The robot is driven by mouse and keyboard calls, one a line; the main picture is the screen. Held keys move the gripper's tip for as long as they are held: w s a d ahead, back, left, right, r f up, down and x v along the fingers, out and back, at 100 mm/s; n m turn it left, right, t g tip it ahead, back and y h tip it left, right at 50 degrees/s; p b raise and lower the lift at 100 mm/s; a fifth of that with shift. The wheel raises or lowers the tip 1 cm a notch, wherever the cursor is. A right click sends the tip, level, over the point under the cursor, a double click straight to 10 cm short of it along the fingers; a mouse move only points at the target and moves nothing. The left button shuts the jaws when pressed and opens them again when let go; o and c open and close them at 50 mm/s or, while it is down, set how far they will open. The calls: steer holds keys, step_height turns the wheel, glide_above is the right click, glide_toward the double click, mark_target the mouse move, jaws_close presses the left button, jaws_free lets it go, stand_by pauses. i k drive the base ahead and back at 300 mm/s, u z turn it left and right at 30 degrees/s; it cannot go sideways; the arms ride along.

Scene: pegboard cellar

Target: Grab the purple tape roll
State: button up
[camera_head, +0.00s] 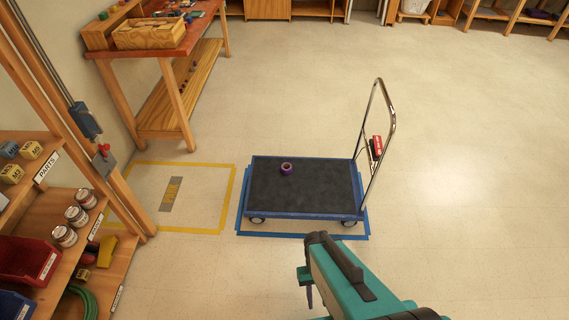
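The purple tape roll (287,169) is small and lies on the dark top of a blue platform cart (320,200), left of the top's middle and towards its far side. My gripper (308,289) is at the lower middle of the view, on the near side of the cart and apart from the tape roll. My teal arm comes in from the bottom right. The gripper is seen from above and behind, and its fingers are mostly hidden, so its opening does not show clearly.
The cart's chrome handle (385,115) rises at its right end. A shelf (60,215) with cans and bins stands at left. A workbench (165,50) stands at the far left. Blue tape lines the floor around the cart. Open floor (470,170) lies to the right.

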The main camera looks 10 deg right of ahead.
mark_target(286, 165)
steer(key=u, duration=0.4)
steer(key=i, duration=0.7)
steer(key=u, duration=0.8)
steer(key=i, duration=0.55)
steer(key=u, duration=0.25)
